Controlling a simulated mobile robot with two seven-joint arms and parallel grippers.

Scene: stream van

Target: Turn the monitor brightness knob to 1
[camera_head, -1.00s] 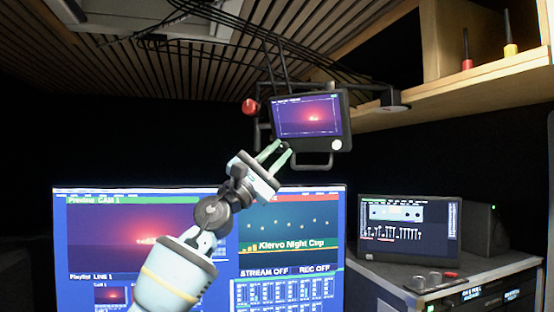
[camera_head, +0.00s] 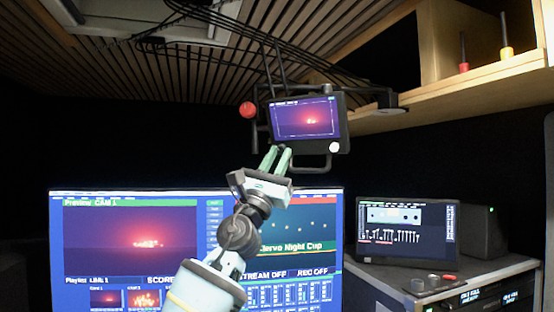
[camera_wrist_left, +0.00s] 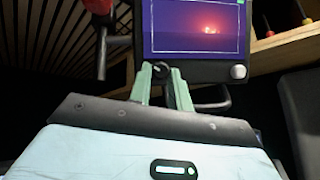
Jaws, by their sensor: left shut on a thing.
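A small hanging monitor (camera_head: 306,117) shows a dark purple picture with a red glow; it also shows in the wrist view (camera_wrist_left: 195,25). A small dark knob (camera_wrist_left: 160,69) sits at its lower left edge. My left gripper (camera_head: 278,152) has come up from below, its pale green fingers (camera_wrist_left: 161,75) shut on the dark knob. The fingers largely hide the knob, and its setting cannot be read. A white round knob (camera_head: 334,147) is at the monitor's lower right, apart from the gripper. My right gripper is not in view.
A red knob (camera_head: 247,109) is on the mount left of the small monitor. A large screen (camera_head: 120,235) stands below, partly behind my arm. A mixer screen (camera_head: 405,230) stands on the rack at right. A wooden shelf (camera_head: 460,83) juts out at upper right.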

